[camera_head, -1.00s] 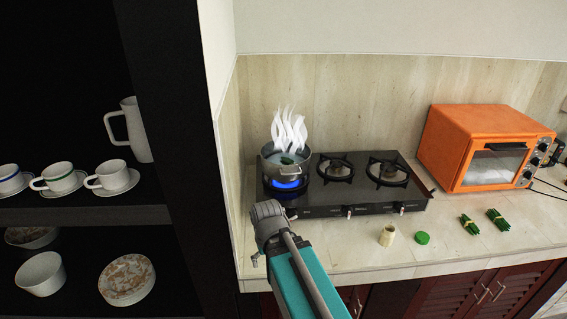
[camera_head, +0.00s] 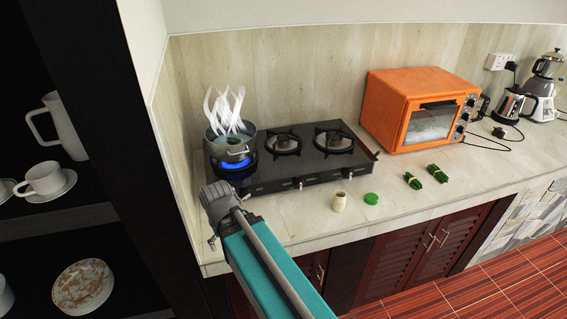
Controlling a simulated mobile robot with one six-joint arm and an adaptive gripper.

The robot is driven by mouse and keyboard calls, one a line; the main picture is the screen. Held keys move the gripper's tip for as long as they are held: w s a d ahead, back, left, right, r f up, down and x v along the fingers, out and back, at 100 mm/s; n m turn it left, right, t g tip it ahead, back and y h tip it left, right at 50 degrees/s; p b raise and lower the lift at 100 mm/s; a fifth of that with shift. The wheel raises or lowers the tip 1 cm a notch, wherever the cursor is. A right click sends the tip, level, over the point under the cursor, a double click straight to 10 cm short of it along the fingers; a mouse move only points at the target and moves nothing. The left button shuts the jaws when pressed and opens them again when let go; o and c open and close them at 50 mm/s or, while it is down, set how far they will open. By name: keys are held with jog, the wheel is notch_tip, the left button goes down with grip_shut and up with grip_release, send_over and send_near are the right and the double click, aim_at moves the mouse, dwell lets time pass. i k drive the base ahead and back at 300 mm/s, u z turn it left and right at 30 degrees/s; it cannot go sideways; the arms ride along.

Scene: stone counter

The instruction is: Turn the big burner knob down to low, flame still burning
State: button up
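A black gas stove (camera_head: 310,165) stands on the stone counter. A metal pot (camera_head: 229,145) sits on its left burner, with white steam above and a blue flame (camera_head: 233,165) burning underneath. Small knobs line the stove's front edge; the middle knob (camera_head: 298,184) and the right knob (camera_head: 355,165) show. My teal arm reaches up from the bottom to the stove's front left corner. My gripper (camera_head: 212,243) shows only in small part beside the grey wrist, and its fingers cannot be made out.
An orange oven (camera_head: 410,112) stands right of the stove. A dark shelf (camera_head: 50,210) with cups stands close on the left.

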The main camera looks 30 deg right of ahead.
aim_at(246, 193)
jog(key=z, duration=1)
jog(key=k, duration=0.75)
jog(key=u, duration=0.45)
